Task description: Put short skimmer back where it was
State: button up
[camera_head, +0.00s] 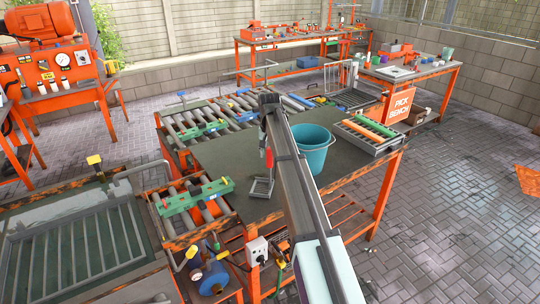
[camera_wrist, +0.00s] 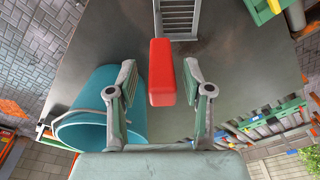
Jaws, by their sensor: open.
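The short skimmer has a red handle (camera_wrist: 161,72) and a grey slotted head (camera_wrist: 179,18). In the wrist view, the handle points up toward the camera, between the two fingers of my gripper (camera_wrist: 159,82). Gaps show on both sides of the handle, so my gripper is open around it. In the head view, the grey slotted head (camera_head: 262,188) is low over the dark tabletop, left of my arm. Whether it touches the top is hard to tell. The red handle (camera_head: 268,158) shows above it; my fingers are mostly hidden by the arm.
A teal bucket (camera_head: 313,149) stands on the dark table (camera_head: 222,158) right of my arm; it also shows at left in the wrist view (camera_wrist: 95,112). A tray with orange and green bars (camera_head: 368,132) is at the right edge. Roller conveyors (camera_head: 215,117) line the back.

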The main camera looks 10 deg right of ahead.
notch_tip(320, 180, up, 11)
jog(key=s+b, duration=0.1)
jog(key=b, duration=0.1)
jog(key=shift+a+r+b, duration=0.15)
jog(key=shift+a+b, duration=0.05)
jog(key=shift+b, duration=0.1)
jog(key=shift+s, duration=0.1)
